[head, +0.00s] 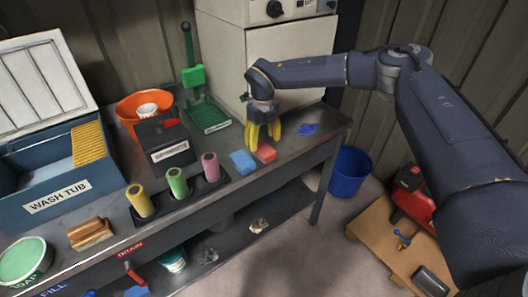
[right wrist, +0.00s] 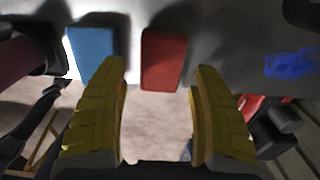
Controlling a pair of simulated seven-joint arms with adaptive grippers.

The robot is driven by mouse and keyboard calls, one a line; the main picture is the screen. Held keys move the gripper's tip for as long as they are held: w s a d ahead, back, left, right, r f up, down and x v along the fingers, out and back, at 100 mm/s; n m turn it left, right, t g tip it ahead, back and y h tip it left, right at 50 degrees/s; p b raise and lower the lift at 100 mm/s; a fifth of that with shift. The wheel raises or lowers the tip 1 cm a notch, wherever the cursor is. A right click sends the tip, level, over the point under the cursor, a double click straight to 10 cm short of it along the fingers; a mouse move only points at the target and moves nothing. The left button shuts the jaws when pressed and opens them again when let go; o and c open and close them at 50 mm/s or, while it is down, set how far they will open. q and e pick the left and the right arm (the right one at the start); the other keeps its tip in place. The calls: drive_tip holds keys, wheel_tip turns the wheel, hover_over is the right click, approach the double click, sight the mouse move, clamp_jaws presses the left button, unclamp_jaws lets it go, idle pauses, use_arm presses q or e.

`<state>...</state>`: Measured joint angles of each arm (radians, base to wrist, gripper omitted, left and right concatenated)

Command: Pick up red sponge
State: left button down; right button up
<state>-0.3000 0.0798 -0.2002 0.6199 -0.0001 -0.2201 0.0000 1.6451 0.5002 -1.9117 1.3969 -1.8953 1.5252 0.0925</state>
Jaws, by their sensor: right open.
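The red sponge (head: 266,153) lies flat on the dark bench top near its front edge, just right of a blue sponge (head: 243,162). My right gripper (head: 264,136) points down with yellow fingers, just behind and above the red sponge in the head view. In the right wrist view the red sponge (right wrist: 164,60) shows beyond the two open, empty fingers (right wrist: 160,105), roughly in line with the gap between them. The blue sponge (right wrist: 93,54) shows to its left there. The fingers are apart from the red sponge. My left gripper is not in view.
A blue cloth (head: 307,129) lies to the right on the bench. Yellow, green and pink rolls (head: 177,181) stand in a dark holder to the left. A wash tub (head: 50,190) is far left. A blue bucket (head: 349,172) stands on the floor.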

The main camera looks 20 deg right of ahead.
sight(264, 148)
drive_tip(key=shift+s+d+f, duration=0.1)
drive_tip(key=shift+d+f, duration=0.05)
drive_tip(key=shift+f, duration=2.4)
drive_tip(key=c, duration=0.7)
